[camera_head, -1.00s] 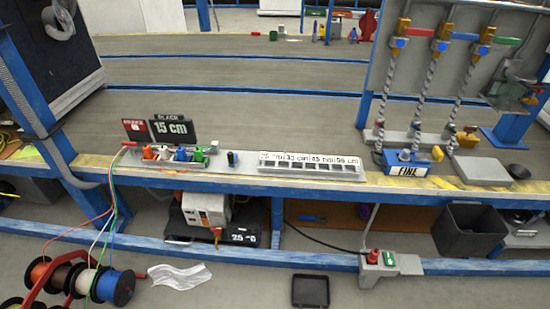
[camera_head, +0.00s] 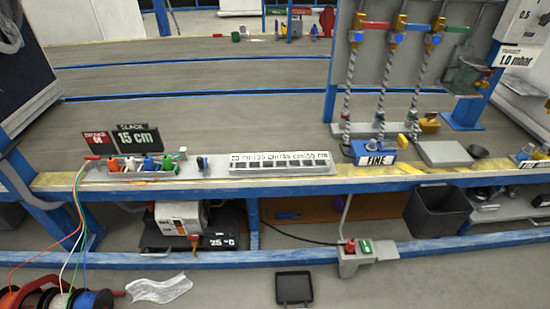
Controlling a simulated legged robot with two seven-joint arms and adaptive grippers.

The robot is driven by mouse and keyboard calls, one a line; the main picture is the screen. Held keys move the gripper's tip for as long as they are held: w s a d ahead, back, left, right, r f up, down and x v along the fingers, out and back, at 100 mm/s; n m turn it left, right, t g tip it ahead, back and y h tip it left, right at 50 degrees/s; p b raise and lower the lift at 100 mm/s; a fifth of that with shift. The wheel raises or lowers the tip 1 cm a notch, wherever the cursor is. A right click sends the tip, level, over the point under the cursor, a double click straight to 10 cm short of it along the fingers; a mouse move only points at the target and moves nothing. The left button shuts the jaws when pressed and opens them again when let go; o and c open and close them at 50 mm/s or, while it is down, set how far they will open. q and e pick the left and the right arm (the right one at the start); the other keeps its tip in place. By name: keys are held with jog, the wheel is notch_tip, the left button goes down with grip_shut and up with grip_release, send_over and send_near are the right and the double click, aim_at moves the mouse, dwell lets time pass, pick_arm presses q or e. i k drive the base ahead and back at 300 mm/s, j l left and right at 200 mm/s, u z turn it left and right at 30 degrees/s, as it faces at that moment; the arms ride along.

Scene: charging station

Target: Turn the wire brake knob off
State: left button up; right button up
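No part is clearly labelled as the wire brake knob, so I cannot tell which one it is. On the bench's left part a grey wire unit (camera_head: 97,175) carries several coloured clips: orange (camera_head: 115,164), white (camera_head: 132,164), blue (camera_head: 149,163) and green (camera_head: 167,161). A small dark blue knob-like part (camera_head: 203,163) stands just right of them. Orange, white and green wires run from the unit's left end down to the spools (camera_head: 60,299) at the lower left. Neither of my grippers is in view.
A blue-framed bench (camera_head: 320,182) crosses the view. Below are a switch box (camera_head: 356,252), a dark bin (camera_head: 437,211) and a black pan (camera_head: 294,287). Grey floor is open in front.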

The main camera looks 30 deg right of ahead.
aim_at(94, 158)
jog(key=i+j, duration=0.25)
jog(key=i, duration=0.2)
jog(key=i+j, duration=0.25)
jog(key=i, duration=0.2)
jog(key=i+j, duration=0.3)
jog(key=i, duration=0.15)
jog(key=i+l, duration=0.15)
jog(key=i, duration=0.2)
jog(key=i+l+u, duration=0.15)
jog(key=i, duration=0.2)
jog(key=i+l, duration=0.15)
jog(key=i, duration=0.2)
jog(key=i+u, duration=0.05)
